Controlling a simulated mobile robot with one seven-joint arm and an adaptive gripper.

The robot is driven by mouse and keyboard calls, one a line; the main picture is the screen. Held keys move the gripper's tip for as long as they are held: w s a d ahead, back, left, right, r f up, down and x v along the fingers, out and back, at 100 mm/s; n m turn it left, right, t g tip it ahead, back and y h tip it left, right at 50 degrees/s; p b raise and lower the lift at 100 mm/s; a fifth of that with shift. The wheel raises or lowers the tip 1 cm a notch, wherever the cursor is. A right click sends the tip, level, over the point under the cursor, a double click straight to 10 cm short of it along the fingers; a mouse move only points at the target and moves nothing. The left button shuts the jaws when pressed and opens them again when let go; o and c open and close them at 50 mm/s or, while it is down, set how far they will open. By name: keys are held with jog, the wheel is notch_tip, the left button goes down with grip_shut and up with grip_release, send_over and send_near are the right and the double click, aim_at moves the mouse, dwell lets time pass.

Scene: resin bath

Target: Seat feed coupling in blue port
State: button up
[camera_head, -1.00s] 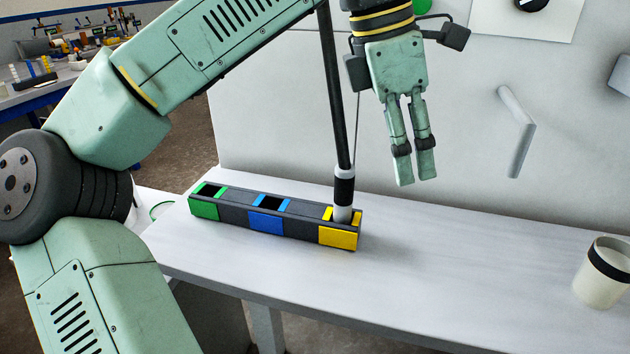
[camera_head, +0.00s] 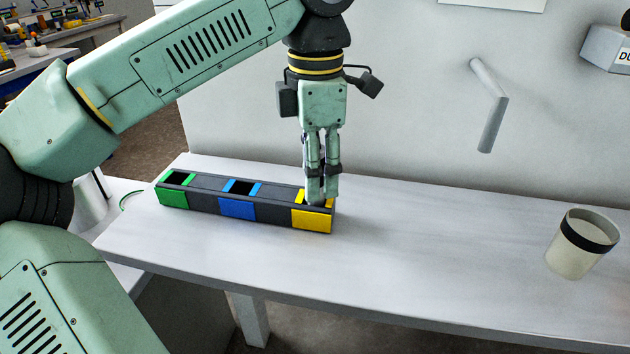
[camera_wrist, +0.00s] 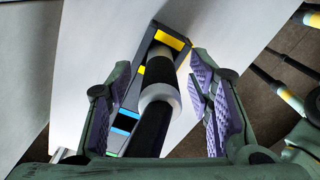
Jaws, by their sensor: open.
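The feed coupling (camera_wrist: 158,95) is a black and pale cylinder on a dark hose. It stands in the yellow port (camera_head: 312,218) at the right end of a dark block (camera_head: 268,211). In the head view my gripper (camera_head: 322,198) hangs fingers down over the yellow port and hides most of the coupling. In the wrist view my gripper (camera_wrist: 160,75) is open, its purple-padded fingers on either side of the coupling with gaps showing. The blue port (camera_head: 237,208) sits mid-block with a dark, empty opening; its blue edges also show in the wrist view (camera_wrist: 126,120).
The green port (camera_head: 173,198) at the block's left end looks empty. A pale cup with a black band (camera_head: 582,245) stands at the bench's right. A grey handle (camera_head: 491,110) juts from the back panel. The white bench (camera_head: 420,255) between block and cup is clear.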

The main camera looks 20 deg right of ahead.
jog(key=shift+f, duration=1.05)
grip_shut()
